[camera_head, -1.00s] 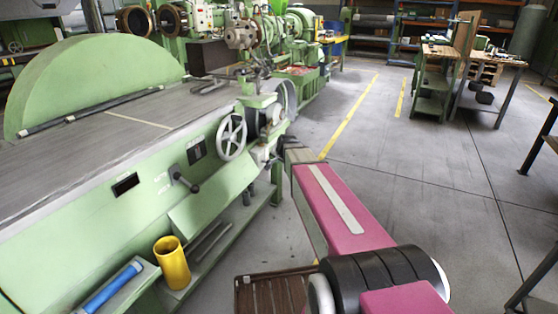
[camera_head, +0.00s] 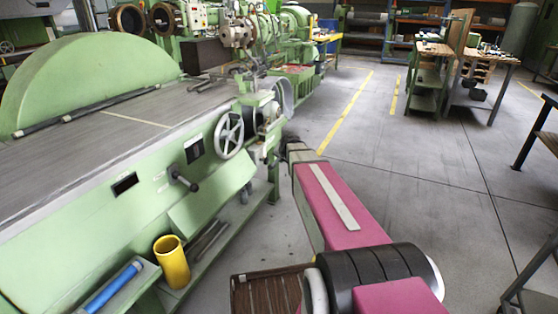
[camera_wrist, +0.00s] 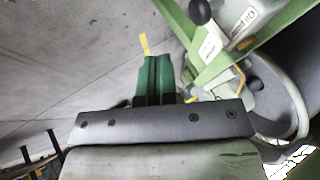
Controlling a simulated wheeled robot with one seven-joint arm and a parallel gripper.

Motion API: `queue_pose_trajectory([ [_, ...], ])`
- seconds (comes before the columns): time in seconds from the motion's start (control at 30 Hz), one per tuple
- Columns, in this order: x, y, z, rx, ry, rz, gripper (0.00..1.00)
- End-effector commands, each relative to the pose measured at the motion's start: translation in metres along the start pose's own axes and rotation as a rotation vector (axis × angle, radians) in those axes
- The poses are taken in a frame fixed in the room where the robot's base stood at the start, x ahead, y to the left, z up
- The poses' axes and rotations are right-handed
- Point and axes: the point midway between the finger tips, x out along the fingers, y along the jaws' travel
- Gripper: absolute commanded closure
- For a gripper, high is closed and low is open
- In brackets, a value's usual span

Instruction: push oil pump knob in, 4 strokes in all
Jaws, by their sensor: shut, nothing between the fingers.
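The oil pump knob (camera_wrist: 200,12) is a round black ball at the top edge of the wrist view. It is beside a pale box (camera_wrist: 244,22) with lettering that starts with "Oil". My gripper (camera_wrist: 156,60) has green fingers, shut together with nothing between them. In the wrist view the fingertips are below and left of the knob, with a visible gap in the picture. How far apart they are in depth, I cannot tell. In the head view my arm hides the gripper, and I cannot make out the knob there.
The green machine (camera_head: 120,215) fills the left, with a handwheel (camera_head: 229,135) and a black-ended lever (camera_head: 183,181) on its side. Grey floor (camera_head: 425,160) is open to the right.

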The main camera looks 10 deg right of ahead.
Motion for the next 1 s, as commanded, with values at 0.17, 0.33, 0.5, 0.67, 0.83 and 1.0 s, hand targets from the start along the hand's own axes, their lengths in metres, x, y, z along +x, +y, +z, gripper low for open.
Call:
queue_pose_trajectory([
  [0.17, 0.029, -0.001, -0.001, 0.0, -0.001, 0.0, 1.0],
  [0.33, 0.061, -0.001, -0.001, 0.0, -0.001, 0.0, 1.0],
  [0.5, 0.093, -0.001, -0.001, 0.0, -0.001, 0.0, 1.0],
  [0.67, 0.1, -0.026, -0.002, -0.002, 0.0, -0.001, 1.0],
  [0.83, 0.103, -0.036, -0.002, 0.0, 0.0, 0.0, 1.0],
  [1.0, 0.103, -0.037, -0.002, 0.0, 0.0, 0.0, 1.0],
])
